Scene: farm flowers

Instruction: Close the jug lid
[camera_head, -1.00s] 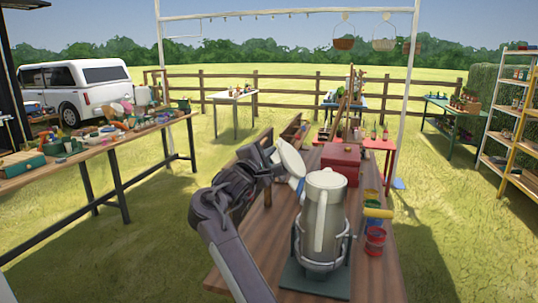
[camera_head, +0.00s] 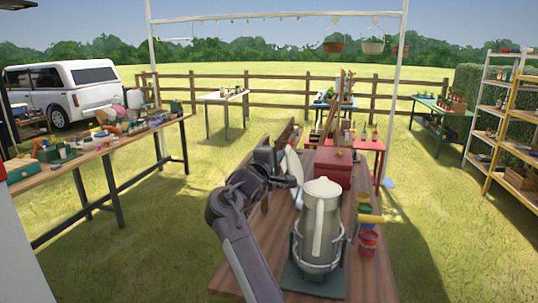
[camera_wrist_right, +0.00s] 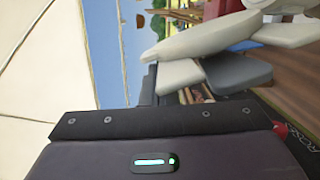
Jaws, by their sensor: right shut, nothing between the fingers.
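A grey-white jug (camera_head: 321,225) stands upright in a metal holder on the wooden table, with its long handle facing me. Its top looks pale and covered, but I cannot tell whether the lid is fully down. My right gripper (camera_head: 294,181) is shut and empty, left of the jug's top. A thin pale disc-like piece (camera_head: 292,163) shows right behind it; I cannot tell what it belongs to. My left gripper is not in view.
A red box (camera_head: 332,168) sits behind the jug. The table top (camera_head: 375,280) is bare at front right.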

